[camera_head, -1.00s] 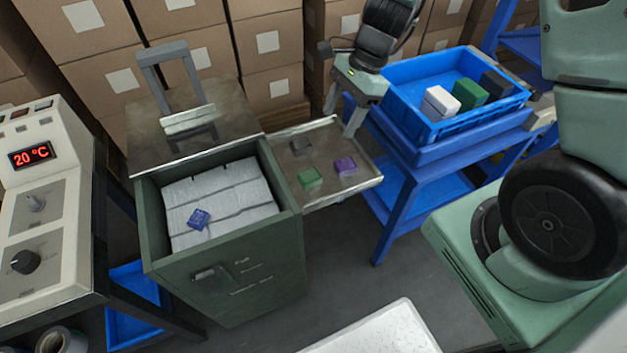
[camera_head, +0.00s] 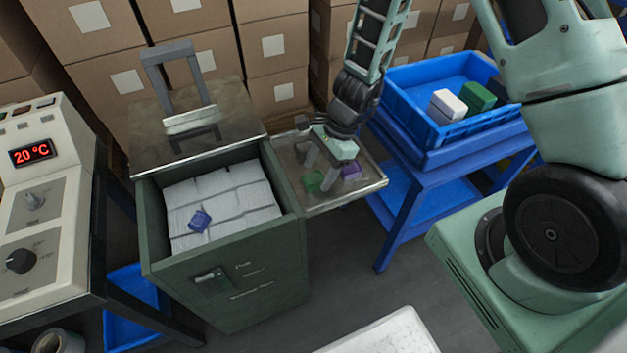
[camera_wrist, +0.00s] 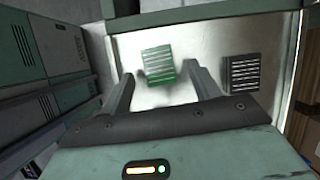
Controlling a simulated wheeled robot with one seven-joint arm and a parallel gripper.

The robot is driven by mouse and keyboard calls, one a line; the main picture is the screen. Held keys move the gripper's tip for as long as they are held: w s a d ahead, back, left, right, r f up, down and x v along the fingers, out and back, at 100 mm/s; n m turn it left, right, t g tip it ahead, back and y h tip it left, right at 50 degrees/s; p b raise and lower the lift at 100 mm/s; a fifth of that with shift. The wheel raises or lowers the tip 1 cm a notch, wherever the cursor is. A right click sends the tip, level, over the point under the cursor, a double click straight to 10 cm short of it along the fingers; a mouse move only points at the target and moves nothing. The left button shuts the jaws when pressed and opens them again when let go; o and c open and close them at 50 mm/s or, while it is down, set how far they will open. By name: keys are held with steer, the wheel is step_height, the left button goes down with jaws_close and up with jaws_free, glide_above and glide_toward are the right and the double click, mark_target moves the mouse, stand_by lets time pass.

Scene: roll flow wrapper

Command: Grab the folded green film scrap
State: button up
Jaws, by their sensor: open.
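The folded green film scrap (camera_head: 313,181) lies on the metal side tray (camera_head: 372,182), near its front left part. It also shows in the wrist view (camera_wrist: 158,65), between and just beyond my fingertips. My gripper (camera_head: 322,163) is open and empty above the tray, pointing down, with its fingers close to the green scrap. In the wrist view my gripper (camera_wrist: 162,78) has its two fingers spread to the left and right of the green scrap, apart from it.
A purple scrap (camera_head: 350,171) lies right of the green one. A dark scrap (camera_wrist: 240,72) lies outside my right finger in the wrist view. The open green drawer (camera_head: 222,272) adjoins the tray. A blue crate (camera_head: 416,118) stands at right.

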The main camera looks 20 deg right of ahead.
steer(key=shift+x, duration=0.8)
steer(key=c, duration=1.1)
steer(key=shift+o, duration=0.2)
steer(key=shift+r, duration=0.15)
